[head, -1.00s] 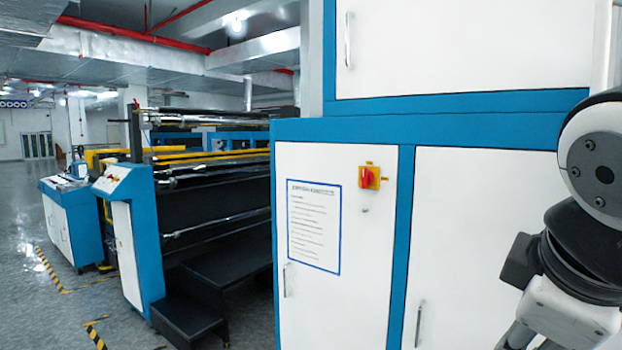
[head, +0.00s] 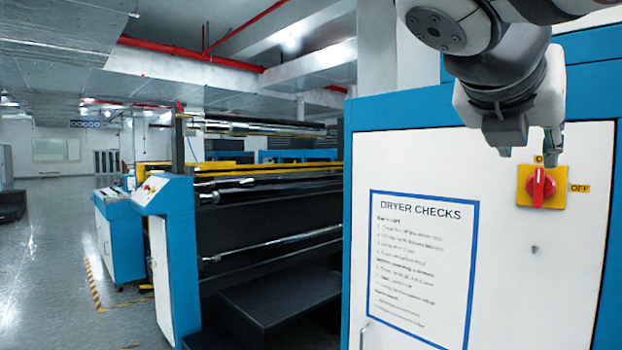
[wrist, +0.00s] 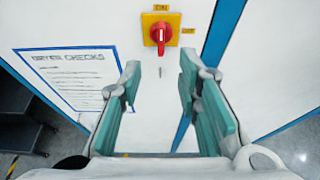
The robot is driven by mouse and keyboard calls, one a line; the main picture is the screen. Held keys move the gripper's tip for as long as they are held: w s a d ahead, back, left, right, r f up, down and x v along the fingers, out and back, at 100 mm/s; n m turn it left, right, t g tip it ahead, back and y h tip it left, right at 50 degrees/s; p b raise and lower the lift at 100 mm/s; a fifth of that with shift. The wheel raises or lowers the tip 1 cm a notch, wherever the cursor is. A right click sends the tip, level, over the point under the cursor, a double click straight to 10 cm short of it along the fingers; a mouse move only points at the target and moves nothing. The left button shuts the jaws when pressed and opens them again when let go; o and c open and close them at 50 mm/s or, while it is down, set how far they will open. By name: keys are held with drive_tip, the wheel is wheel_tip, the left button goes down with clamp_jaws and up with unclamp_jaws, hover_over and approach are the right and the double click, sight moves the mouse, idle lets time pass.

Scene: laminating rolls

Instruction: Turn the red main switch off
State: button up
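The red main switch (head: 539,187) sits on a yellow plate on a white cabinet door. Its handle stands about vertical, in line with the partly hidden label above it; an OFF label (head: 579,188) is to its right. In the wrist view the switch (wrist: 159,36) is at the top middle, beyond the fingertips. My gripper (wrist: 160,85) is open and empty, its teal-padded fingers apart to left and right. In the head view my gripper (head: 530,155) is just above and in front of the switch, apart from the handle as far as I can tell.
A DRYER CHECKS notice (head: 422,265) is on the door left of the switch. A small lock (head: 535,250) is below the switch. A laminating machine (head: 270,235) with rollers and a dark step stands left. The floor (head: 45,260) at far left is clear.

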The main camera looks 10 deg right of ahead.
sight(539, 181)
drive_tip(key=b+x, duration=0.1)
drive_tip(key=x, duration=1.2)
drive_tip(key=shift+s+f, duration=0.1)
drive_tip(key=shift+f, duration=0.05)
drive_tip(key=shift+c, duration=0.2)
clamp_jaws()
